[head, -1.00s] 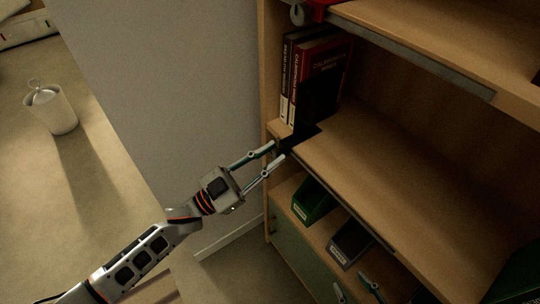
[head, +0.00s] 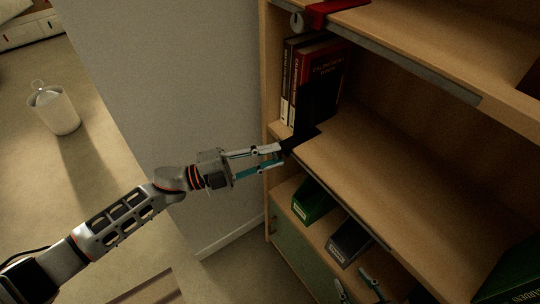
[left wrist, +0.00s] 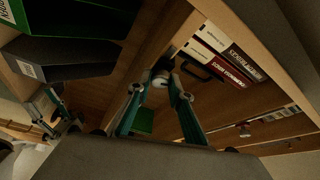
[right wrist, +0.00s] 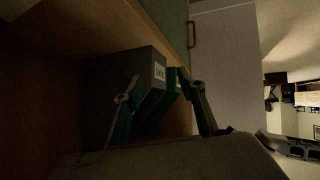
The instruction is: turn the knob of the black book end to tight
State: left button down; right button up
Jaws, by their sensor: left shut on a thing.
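The black book end (head: 306,108) stands upright on the middle shelf against several dark and red books (head: 327,68). Its base lies flat at the shelf's front left. My left gripper (head: 281,155) is at the front edge by this base, its fingers close together. In the left wrist view, the fingertips (left wrist: 161,82) close on a small pale round knob (left wrist: 160,76) at the shelf edge. The fingers hide the knob in the head view, and its setting cannot be read. My right gripper (right wrist: 162,88) is open in front of the lower shelf, fingers well apart.
A green box file (head: 313,202) and a grey box file (head: 349,243) stand on the lower shelf. A red object (head: 330,12) with a round knob sits on the upper shelf. The middle shelf is bare right of the book end. A white bin (head: 55,110) stands on the floor.

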pick_arm(q)
jog(key=m+y+p, duration=0.1)
jog(key=m, duration=0.2)
jog(key=shift+r+g, duration=0.15)
jog(key=shift+g, duration=0.15)
jog(key=shift+m+y, duration=0.3)
jog(key=shift+m, duration=0.3)
pick_arm(e)
jog(key=shift+s+d+f, duration=0.1)
jog(key=shift+s+f, duration=0.1)
jog(key=shift+s, duration=0.35)
jog(key=shift+w+d, duration=0.15)
pick_arm(q)
jog(key=c, duration=1.8)
grip_release()
jog(key=shift+c, duration=0.2)
pick_arm(e)
jog(key=shift+w+r, duration=0.2)
jog(key=shift+w, duration=0.05)
